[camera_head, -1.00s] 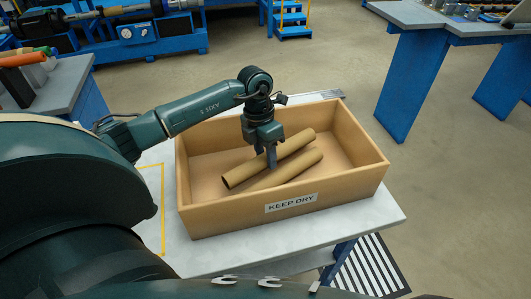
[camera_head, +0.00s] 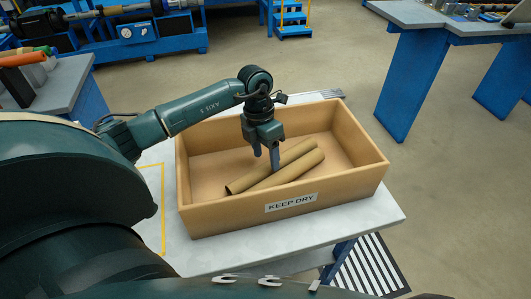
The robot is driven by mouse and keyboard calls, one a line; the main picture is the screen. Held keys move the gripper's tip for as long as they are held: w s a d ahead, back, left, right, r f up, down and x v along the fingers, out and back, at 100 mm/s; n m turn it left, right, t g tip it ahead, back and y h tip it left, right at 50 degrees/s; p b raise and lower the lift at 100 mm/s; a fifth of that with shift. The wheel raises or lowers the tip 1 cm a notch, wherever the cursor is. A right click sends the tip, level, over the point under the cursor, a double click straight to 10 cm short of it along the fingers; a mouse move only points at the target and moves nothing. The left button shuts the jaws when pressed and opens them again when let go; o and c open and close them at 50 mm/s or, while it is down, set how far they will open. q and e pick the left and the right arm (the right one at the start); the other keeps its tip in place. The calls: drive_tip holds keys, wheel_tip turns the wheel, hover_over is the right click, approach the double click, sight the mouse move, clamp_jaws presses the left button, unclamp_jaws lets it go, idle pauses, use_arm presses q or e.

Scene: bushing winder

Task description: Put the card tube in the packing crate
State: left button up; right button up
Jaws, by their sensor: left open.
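Two brown card tubes lie inside the tan packing crate (camera_head: 235,210), which is labelled KEEP DRY. The rear tube (camera_head: 298,151) and the front tube (camera_head: 300,168) lie slanted, side by side, and seem to touch. I cannot tell whether either rests on the other. My left gripper (camera_head: 266,159) is open in the crate, with its fingertips just over the tubes and hiding part of the rear one. It holds nothing. My right gripper is not in view.
The crate stands on a pale table (camera_head: 370,220) with a yellow line marked at its left. A blue-legged bench (camera_head: 410,85) is at the right. Another bench (camera_head: 70,75) with orange and green rolls is at the left. Free floor lies between them.

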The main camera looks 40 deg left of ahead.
use_arm(q)
wheel_tip(320, 180, up, 12)
drive_tip(key=a+b, duration=0.1)
drive_tip(key=a, duration=0.1)
drive_tip(key=shift+w, duration=0.35)
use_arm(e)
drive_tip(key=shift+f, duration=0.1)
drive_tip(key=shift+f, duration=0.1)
